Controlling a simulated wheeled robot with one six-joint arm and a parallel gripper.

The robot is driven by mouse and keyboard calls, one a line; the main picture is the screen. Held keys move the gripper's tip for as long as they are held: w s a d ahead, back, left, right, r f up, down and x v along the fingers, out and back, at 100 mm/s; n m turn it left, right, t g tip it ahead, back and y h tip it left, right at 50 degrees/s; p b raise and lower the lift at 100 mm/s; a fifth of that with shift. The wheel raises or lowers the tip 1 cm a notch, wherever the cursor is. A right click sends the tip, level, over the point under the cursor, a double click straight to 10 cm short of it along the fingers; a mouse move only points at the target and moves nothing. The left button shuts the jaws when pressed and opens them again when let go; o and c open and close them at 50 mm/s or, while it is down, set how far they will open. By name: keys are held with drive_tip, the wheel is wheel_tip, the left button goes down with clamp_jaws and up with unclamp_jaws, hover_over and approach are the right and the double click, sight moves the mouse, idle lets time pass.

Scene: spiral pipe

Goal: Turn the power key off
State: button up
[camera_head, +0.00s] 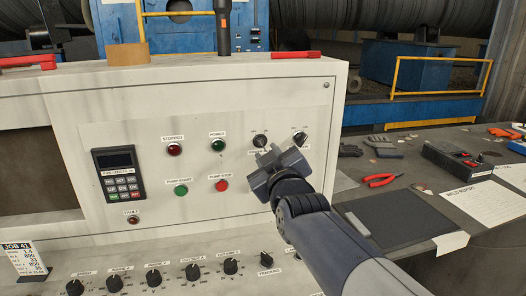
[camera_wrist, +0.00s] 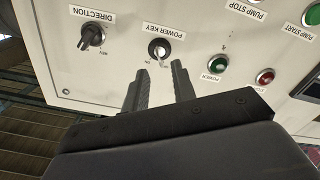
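My gripper (camera_head: 272,163) is in front of the panel, just below the power key. In the wrist view its two dark fingers (camera_wrist: 160,68) are apart with nothing between them, and their tips point at the key.
The black DIRECTION knob (camera_head: 299,139) is close on the right. The red STOPPED lamp (camera_head: 174,149), green pump start button (camera_head: 181,190) and red pump stop button (camera_head: 222,185) are left. Several black knobs line the lower ledge. A dark table (camera_head: 455,148) with tools stands right.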

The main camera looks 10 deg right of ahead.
drive_tip(key=s, duration=0.6)
drive_tip(key=shift+s, duration=0.2)
drive_tip(key=shift+w, duration=0.15)
drive_tip(key=w, duration=1)
drive_tip(key=shift+w, duration=0.3)
drive_tip(key=shift+s, duration=0.15)
